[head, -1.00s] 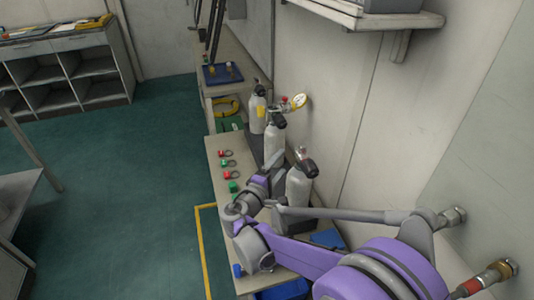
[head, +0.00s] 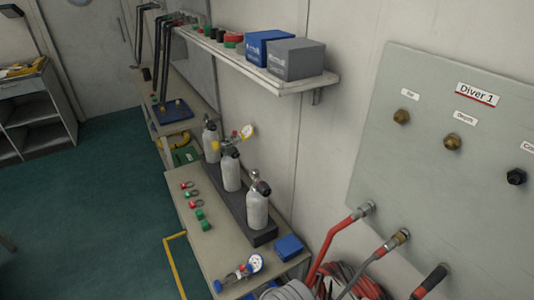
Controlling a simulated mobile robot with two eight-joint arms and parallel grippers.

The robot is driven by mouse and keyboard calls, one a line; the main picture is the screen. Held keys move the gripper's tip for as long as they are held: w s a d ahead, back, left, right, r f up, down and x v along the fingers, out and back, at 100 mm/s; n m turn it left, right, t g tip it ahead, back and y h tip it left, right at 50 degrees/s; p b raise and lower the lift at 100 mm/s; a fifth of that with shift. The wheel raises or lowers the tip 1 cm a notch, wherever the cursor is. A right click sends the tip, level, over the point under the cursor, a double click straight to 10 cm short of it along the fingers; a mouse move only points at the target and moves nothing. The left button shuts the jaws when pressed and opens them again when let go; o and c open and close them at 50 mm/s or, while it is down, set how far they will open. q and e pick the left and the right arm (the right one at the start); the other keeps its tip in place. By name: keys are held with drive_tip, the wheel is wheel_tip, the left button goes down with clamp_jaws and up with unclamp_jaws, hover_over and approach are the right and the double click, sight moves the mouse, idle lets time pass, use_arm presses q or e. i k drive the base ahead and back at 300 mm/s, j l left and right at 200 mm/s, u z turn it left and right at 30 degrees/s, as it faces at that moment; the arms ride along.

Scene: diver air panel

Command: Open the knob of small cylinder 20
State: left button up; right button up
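Three small white cylinders stand upright in a row on a dark base (head: 240,218) on the bench along the wall: a near one (head: 257,210), a middle one (head: 231,174) and a far one (head: 211,146). Each has a dark top; the near one's dark knob (head: 263,188) shows at its upper right. No number is readable, so I cannot tell which is cylinder 20, nor whether any knob is open. Neither of my grippers is in view.
The bench (head: 215,245) holds red and green fittings (head: 200,214), a blue box (head: 289,248) and a gauge (head: 255,263). A shelf (head: 270,80) with boxes juts from the wall above. Right is the Diver 1 panel (head: 425,155) with hoses (head: 335,240) below. The green floor (head: 90,200) is clear.

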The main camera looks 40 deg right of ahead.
sight(232, 151)
drive_tip(key=i+z, duration=0.1)
drive_tip(key=z, duration=0.4)
drive_tip(key=j+z, duration=0.2)
drive_tip(key=z, duration=0.3)
drive_tip(key=i+j+z, duration=0.15)
drive_tip(key=z, duration=0.35)
drive_tip(key=j+z, duration=0.4)
drive_tip(key=i+j+z, duration=0.1)
drive_tip(key=j+z, duration=0.25)
drive_tip(key=j, duration=0.15)
drive_tip(key=j+z, duration=0.15)
drive_tip(key=j, duration=0.3)
drive_tip(key=k+j+z, duration=0.15)
drive_tip(key=j, duration=0.3)
drive_tip(key=i, duration=0.05)
